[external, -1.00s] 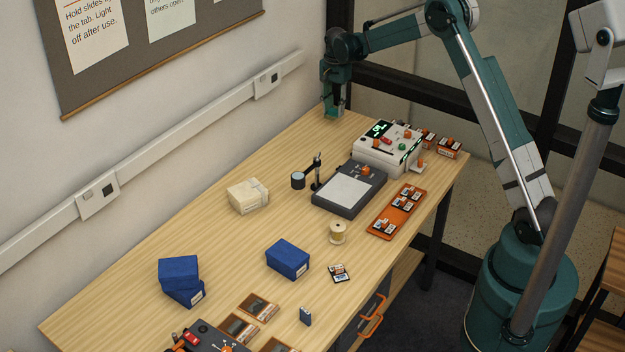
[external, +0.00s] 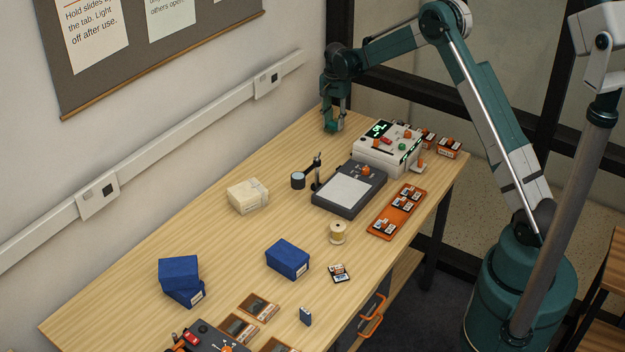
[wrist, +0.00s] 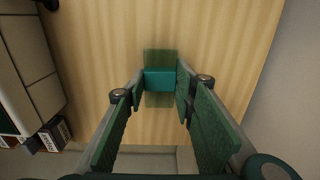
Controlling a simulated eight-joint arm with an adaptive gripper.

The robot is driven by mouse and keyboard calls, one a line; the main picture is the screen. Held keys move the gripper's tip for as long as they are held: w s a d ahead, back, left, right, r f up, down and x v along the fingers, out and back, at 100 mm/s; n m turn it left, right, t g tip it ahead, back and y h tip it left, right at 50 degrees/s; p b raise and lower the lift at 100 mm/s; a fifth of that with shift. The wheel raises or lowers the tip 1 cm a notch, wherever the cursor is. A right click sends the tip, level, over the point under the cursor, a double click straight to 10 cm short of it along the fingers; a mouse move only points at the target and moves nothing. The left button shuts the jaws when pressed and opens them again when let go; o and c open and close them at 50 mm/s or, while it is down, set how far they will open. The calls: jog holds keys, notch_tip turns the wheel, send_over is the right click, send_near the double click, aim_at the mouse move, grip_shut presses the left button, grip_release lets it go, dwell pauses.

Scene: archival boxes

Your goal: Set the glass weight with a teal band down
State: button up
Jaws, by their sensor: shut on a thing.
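The glass weight (wrist: 160,56) shows in the wrist view as a clear greenish block with a teal band (wrist: 160,80) around its middle. It sits between the fingertips of my gripper (wrist: 159,88), which is shut on it. Wood tabletop shows beneath and around it. In the external view my gripper (external: 333,127) points down over the far end of the table, near the wall. The weight is too small there to tell apart from the fingers. I cannot tell whether its underside touches the tabletop.
A white instrument (external: 389,147) with a green display stands to the right of my gripper. A dark light panel (external: 349,190), a lens stand (external: 317,175) and a cream box (external: 248,195) lie nearer the camera. The tabletop (external: 290,150) left of the gripper is clear.

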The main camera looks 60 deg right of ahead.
aim_at(334, 124)
jog(key=shift+f, duration=0.3)
jog(key=shift+f, duration=0.1)
jog(key=o, duration=1)
notch_tip(334, 124, up, 12)
jog(key=shift+r+p, duration=0.15)
jog(key=shift+p, duration=0.5)
jog(key=shift+a+r, duration=0.1)
